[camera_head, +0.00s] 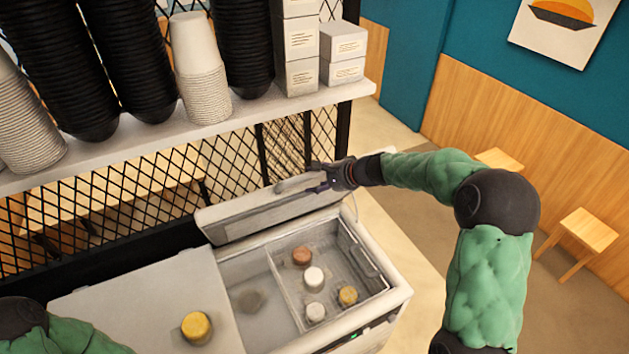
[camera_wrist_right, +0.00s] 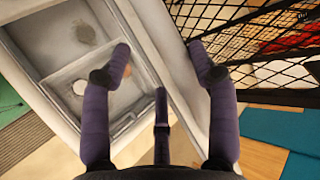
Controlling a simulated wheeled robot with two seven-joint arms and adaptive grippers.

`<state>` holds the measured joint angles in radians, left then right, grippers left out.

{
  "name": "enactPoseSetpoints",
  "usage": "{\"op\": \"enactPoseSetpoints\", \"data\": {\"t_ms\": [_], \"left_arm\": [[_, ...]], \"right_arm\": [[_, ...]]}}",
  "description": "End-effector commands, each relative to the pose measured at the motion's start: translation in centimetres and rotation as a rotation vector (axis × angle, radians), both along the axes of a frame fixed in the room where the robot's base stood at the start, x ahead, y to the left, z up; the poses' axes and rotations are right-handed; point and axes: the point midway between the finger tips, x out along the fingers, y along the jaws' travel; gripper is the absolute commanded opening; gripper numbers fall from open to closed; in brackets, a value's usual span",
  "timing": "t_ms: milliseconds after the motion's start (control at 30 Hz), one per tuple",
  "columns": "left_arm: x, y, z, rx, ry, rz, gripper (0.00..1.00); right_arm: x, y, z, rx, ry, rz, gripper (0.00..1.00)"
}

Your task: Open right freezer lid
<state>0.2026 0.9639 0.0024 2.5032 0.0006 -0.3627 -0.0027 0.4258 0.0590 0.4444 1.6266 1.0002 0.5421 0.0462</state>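The right freezer lid (camera_head: 270,213) stands raised and tilted up along the back of the freezer (camera_head: 395,300), and the compartment under it is uncovered. My left gripper is out of view; only part of my left arm shows at lower left.
Several small round containers (camera_head: 314,278) stand inside the open freezer. A yellow-topped container (camera_head: 197,327) rests on the closed left lid (camera_head: 130,300). A shelf (camera_head: 250,108) with stacked cups, bowls and boxes hangs above, with black mesh (camera_head: 130,190) behind the lid.

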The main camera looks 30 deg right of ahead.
Motion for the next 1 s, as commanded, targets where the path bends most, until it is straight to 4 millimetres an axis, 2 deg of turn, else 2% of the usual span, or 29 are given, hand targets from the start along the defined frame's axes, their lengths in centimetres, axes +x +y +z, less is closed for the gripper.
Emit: {"op": "enactPoseSetpoints", "data": {"t_ms": [300,500,700,967,1000], "left_arm": [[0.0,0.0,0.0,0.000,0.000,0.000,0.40],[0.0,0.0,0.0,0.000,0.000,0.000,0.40],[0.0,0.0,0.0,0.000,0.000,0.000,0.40],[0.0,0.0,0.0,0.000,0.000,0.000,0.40],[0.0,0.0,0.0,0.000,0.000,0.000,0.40]], "right_arm": [[-4.4,-2.6,3.9,-0.001,-0.003,-0.005,0.59],[-6.4,-3.6,5.5,-0.001,-0.001,-0.004,0.59],[-7.3,-4.0,6.2,0.000,-0.001,-0.002,0.59],[-7.3,-4.0,6.3,0.000,-0.001,-0.002,0.59],[-7.3,-4.0,6.2,0.000,0.000,-0.001,0.48]]}}
